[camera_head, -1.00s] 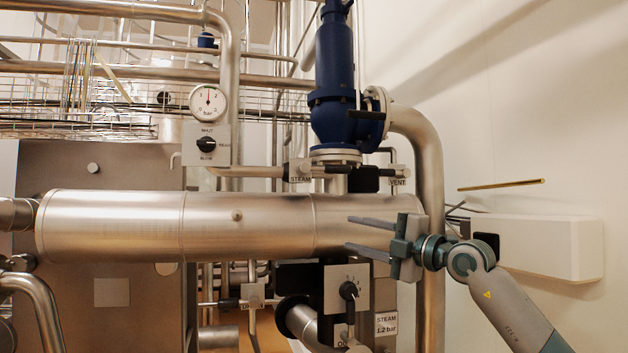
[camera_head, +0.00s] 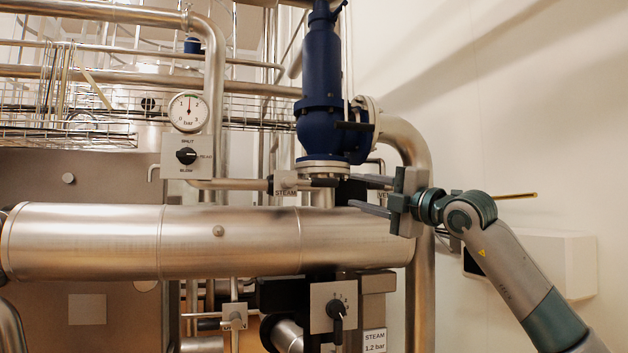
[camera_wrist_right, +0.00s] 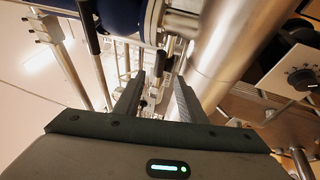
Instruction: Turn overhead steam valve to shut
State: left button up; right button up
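The plate labelled STEAM (camera_head: 286,182) sits above the big horizontal steel pipe, just below and left of the blue valve body (camera_head: 322,90). A dark part lies to its right; I cannot tell whether it is a handle. My right gripper (camera_head: 352,194) is open, its two grey fingers pointing left, just above the pipe's right end and right of the STEAM plate. It partly hides a VENT label (camera_head: 384,195). In the right wrist view the fingers (camera_wrist_right: 157,95) are apart with nothing clearly held between them. My left gripper is out of view.
The big pipe (camera_head: 230,240) runs below the fingers. A pressure gauge (camera_head: 188,111) and a SHUT/BLOW knob (camera_head: 187,156) are at left. A lower knob (camera_head: 336,310) stands near a STEAM 1.2 bar sign (camera_head: 374,341). A bent steel pipe (camera_head: 418,160) stands close behind my gripper.

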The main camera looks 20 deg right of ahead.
aim_at(319, 180)
jog(key=p+x, duration=0.3)
jog(key=x, duration=0.1)
jog(key=p+x, duration=0.3)
jog(key=x, duration=0.2)
jog(key=p+x, duration=0.4)
jog(key=x, duration=0.1)
jog(key=shift+w+a+r, duration=0.1)
jog(key=shift+w+r, duration=0.05)
jog(key=shift+r, duration=0.15)
jog(key=shift+p+x, duration=0.6)
jog(key=shift+x, duration=0.3)
jog(key=shift+f, duration=0.2)
jog(key=shift+c, duration=0.2)
grip_shut()
